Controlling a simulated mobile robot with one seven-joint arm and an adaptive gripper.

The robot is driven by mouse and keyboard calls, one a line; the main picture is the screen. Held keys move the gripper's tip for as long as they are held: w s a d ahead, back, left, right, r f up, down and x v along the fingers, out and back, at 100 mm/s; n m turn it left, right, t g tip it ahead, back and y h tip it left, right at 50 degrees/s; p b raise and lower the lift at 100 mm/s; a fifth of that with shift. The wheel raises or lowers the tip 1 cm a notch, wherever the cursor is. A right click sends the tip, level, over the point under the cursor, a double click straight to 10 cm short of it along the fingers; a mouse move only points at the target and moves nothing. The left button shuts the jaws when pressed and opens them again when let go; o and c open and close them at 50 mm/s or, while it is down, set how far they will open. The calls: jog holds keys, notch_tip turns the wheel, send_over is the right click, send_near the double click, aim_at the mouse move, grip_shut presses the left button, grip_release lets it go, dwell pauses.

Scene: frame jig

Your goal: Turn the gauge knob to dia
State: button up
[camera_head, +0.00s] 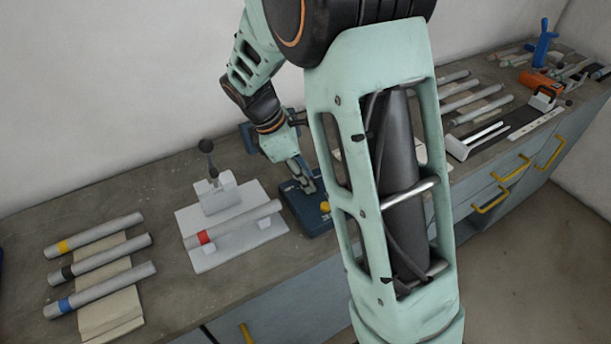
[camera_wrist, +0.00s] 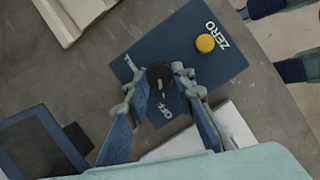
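The gauge is a dark blue box (camera_head: 318,219) on the bench, also in the wrist view (camera_wrist: 224,77). It bears a round black knob (camera_wrist: 160,75), a yellow button (camera_wrist: 205,43) and white lettering, ZERO by the button and OFF by the knob. The knob's light mark points toward OFF. Another label left of the knob is partly hidden and I cannot read it. My gripper (camera_wrist: 159,76) has one finger on each side of the knob; whether both touch it is unclear. In the head view my gripper (camera_head: 303,183) is low over the box, hiding the knob.
A white fixture plate (camera_head: 205,262) with a red-banded tube (camera_head: 250,221) stands just left of the gauge. Several tubes lie on a pale board (camera_head: 115,318) farther left. A dark screen-like device (camera_wrist: 38,150) lies lower left in the wrist view. More tubes and tools lie right.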

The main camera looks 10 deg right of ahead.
grip_shut()
jog(key=m, duration=0.1)
jog(key=m+g+p, duration=0.1)
jog(key=m, duration=0.1)
jog(key=m+p, duration=0.1)
jog(key=shift+w+r+g+y, duration=0.1)
jog(key=shift+w+g+y, duration=0.15)
jog(key=shift+g+y, duration=0.05)
jog(key=m+g+p, duration=0.1)
jog(key=m, duration=0.3)
jog(key=shift+w+d+y, duration=0.1)
jog(key=shift+d+y, duration=0.05)
jog(key=shift+y, duration=0.25)
jog(key=shift+w+d+m+g+y+p, duration=0.1)
jog(key=shift+m+g+y+p, duration=0.35)
jog(key=shift+m, duration=1.35)
jog(key=o, duration=0.8)
grip_release()
jog(key=shift+y, duration=0.25)
